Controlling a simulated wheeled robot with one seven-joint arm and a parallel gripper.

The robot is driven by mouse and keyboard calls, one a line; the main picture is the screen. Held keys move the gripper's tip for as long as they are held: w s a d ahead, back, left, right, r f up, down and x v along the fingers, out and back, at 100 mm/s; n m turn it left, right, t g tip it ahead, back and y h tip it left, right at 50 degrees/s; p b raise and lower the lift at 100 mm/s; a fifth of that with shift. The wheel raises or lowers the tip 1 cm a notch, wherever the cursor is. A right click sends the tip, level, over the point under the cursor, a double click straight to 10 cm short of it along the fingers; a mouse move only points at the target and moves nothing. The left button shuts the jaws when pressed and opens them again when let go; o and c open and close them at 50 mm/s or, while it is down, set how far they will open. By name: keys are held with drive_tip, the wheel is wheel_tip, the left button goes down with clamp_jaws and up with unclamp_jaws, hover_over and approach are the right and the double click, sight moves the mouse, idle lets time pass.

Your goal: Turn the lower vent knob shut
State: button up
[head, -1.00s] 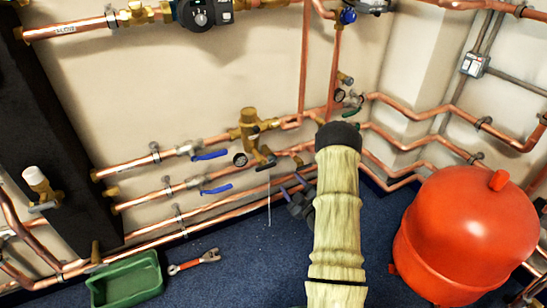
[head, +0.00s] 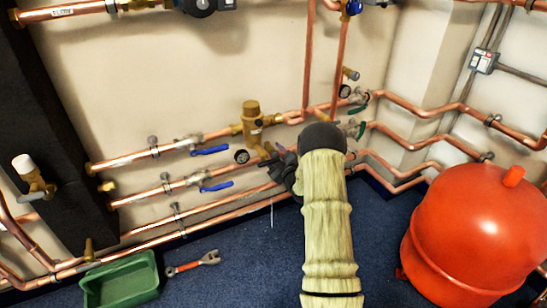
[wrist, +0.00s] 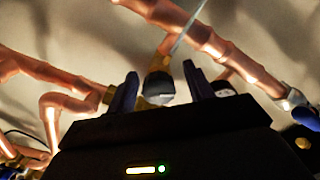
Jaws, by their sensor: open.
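The brass valve assembly (head: 251,122) sits on the pipes at mid-wall in the head view. A thin pale streak (head: 271,205), like dripping water, hangs below it. My gripper (head: 278,161) is at the lower end of this valve, where the gripper and arm hide most of the detail. In the wrist view, a grey, rounded knob (wrist: 159,88) on a brass stem shows between the two dark blue fingers of my gripper (wrist: 158,86). The fingers are open, with gaps on both sides of the knob. I cannot tell how deep the knob sits between them.
A round gauge (head: 241,156) and blue-handled valves (head: 210,150) are left of my gripper. Copper pipes run close along the wall. A red tank (head: 475,235) stands at right. A green tray (head: 121,281) and a wrench (head: 192,262) lie on the blue floor at left.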

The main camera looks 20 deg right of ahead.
drive_tip(key=shift+w+d, duration=0.3)
drive_tip(key=shift+w, duration=0.1)
drive_tip(key=shift+a, duration=0.45)
drive_tip(key=shift+d, duration=0.1)
drive_tip(key=c, duration=1)
drive_tip(key=shift+d, duration=0.1)
